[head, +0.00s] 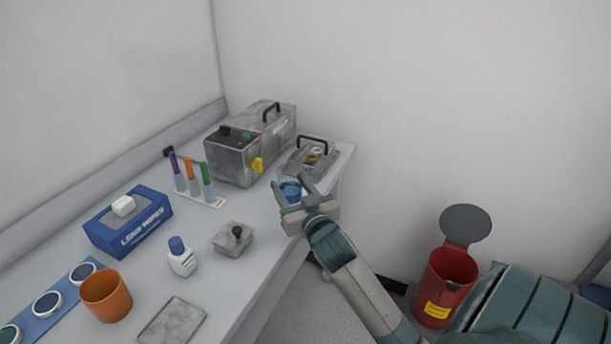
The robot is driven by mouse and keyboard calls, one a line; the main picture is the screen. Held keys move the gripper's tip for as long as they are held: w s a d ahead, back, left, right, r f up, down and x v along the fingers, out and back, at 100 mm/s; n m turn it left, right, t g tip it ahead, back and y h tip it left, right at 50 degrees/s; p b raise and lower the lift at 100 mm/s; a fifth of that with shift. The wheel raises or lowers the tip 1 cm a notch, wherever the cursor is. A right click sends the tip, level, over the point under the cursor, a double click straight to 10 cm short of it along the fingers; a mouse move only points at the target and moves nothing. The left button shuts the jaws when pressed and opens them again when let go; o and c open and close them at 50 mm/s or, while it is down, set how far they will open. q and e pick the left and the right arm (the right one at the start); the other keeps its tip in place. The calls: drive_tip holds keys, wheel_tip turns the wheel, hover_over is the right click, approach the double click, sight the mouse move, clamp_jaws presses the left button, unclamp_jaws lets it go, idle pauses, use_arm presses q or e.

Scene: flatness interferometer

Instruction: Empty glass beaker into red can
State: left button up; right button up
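A small glass beaker (291,190) with blue contents is at the right edge of the bench, in front of the handled grey plate. My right gripper (289,185) comes in from the lower right, with its fingers apart on either side of the beaker. I cannot tell whether the fingers touch the glass or only surround it. The red can (449,285) stands low at the right, beyond the bench, with a yellow label and its round grey lid (465,223) raised. The can's mouth is open. My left gripper is not in view.
On the bench (215,285) are a grey machine (233,158), a test-tube rack (205,200), a blue wipes box (128,220), a white bottle (181,258), a knobbed grey block (232,238), an orange cup (106,295) and a flat grey plate (172,323). A gap separates bench and can.

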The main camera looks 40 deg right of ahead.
drive_tip(key=s+a+r+n+y, duration=0.1)
drive_tip(key=s+a+y, duration=0.1)
drive_tip(key=a, duration=1)
drive_tip(key=s+a+r+n+t+y, duration=0.1)
drive_tip(key=s+a+n+y, duration=0.1)
drive_tip(key=a, duration=1)
drive_tip(key=shift+s+a+y, duration=0.25)
drive_tip(key=shift+s+y, duration=0.5)
drive_tip(key=shift+y, duration=0.05)
drive_tip(key=shift+r, duration=0.1)
